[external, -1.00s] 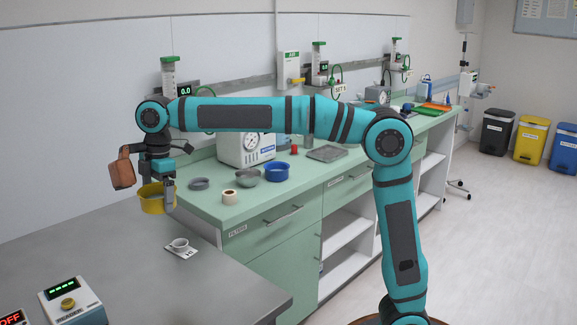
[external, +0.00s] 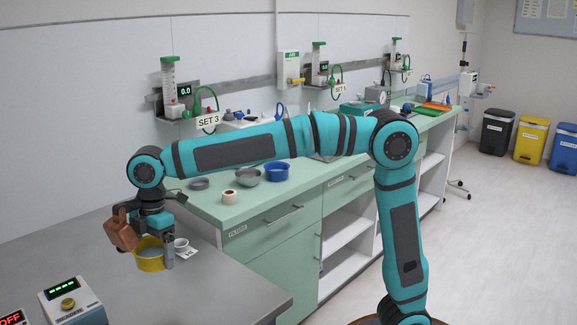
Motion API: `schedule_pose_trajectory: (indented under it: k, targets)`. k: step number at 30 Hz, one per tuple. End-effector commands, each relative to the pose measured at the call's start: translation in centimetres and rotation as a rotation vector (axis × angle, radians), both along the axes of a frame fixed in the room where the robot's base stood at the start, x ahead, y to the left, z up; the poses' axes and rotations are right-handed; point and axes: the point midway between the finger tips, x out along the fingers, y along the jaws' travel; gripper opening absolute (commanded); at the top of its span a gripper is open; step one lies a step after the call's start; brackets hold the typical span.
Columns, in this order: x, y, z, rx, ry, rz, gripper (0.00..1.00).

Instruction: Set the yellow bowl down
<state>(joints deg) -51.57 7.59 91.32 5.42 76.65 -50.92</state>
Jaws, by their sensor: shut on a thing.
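The yellow bowl (external: 149,262) is upright, low over the grey worktop (external: 215,295) at the left. I cannot tell whether its base touches the top. My gripper (external: 164,251) points down and is shut on the bowl at its right side. One finger shows along the outside of the wall; the other is largely hidden.
A small white cup (external: 181,245) on a white card stands just right of the bowl, close to my finger. A control box (external: 72,302) stands at the front left. Other bowls, including a blue one (external: 277,172), stand on the green counter. Worktop in front is clear.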

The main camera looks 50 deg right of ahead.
Motion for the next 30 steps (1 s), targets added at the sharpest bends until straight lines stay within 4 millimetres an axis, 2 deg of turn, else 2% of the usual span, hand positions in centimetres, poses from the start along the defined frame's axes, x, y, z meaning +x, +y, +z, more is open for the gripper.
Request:
schedule_pose_trajectory:
  k: [12, 22, 30]
  targets:
    - [0.0, -0.1, -6.4, -0.002, 0.002, -0.001, 0.68]
    - [0.0, 0.0, -9.0, -0.001, 0.001, -0.001, 0.68]
    - [0.0, 0.0, -11.9, 0.000, 0.000, -0.001, 0.68]
